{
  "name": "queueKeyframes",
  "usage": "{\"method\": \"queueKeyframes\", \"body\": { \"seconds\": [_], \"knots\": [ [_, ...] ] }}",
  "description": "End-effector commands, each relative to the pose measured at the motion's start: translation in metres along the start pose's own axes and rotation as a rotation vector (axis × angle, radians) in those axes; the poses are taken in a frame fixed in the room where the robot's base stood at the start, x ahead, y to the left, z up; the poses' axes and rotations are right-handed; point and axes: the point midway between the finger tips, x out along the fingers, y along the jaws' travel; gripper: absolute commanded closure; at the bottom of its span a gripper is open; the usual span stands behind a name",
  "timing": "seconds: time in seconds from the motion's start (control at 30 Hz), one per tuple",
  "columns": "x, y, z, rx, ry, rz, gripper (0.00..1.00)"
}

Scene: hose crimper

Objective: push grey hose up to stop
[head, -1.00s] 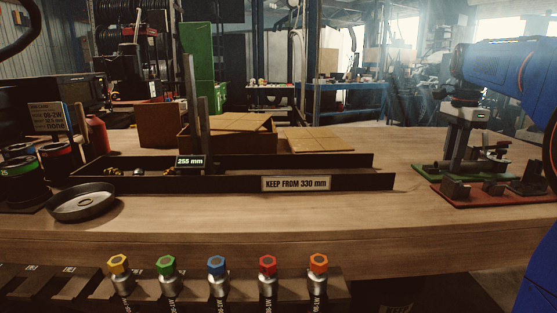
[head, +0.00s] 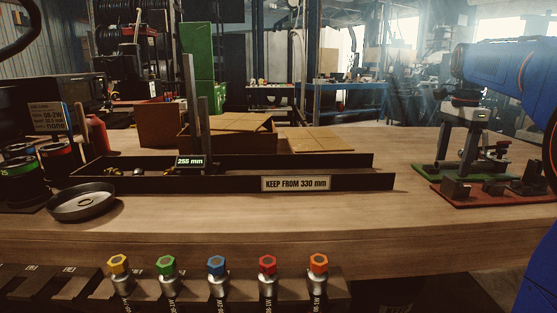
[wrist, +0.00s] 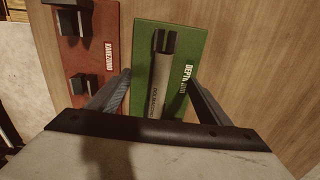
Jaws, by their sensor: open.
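My gripper (head: 468,160) is at the right in the head view, pointing down over the green board (head: 426,170). Its two fingers are spread apart. In the wrist view the gripper (wrist: 158,78) straddles the green board (wrist: 187,38), which is lettered "DEPTH". A long grey piece with lettering (wrist: 157,92) lies along the board between the fingers, with a dark forked block (wrist: 165,41) at its far end. I cannot tell whether the grey piece is the hose or part of the fixture. Its near end is hidden behind the gripper body.
A red board (head: 470,201) with dark blocks lies in front of the green one; it also shows in the wrist view (wrist: 92,57). A long dark trough (head: 225,182) labelled "KEEP FROM 330 mm", a round dish (head: 83,204) and several coloured hose ends stand left.

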Motion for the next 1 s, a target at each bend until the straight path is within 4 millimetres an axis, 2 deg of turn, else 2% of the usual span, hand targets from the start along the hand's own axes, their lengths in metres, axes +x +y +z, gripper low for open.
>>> {"method": "queueKeyframes", "body": {
  "seconds": [1.0],
  "knots": [
    [-0.055,-0.001,0.000,0.000,0.000,-0.001,0.28]
  ]
}}
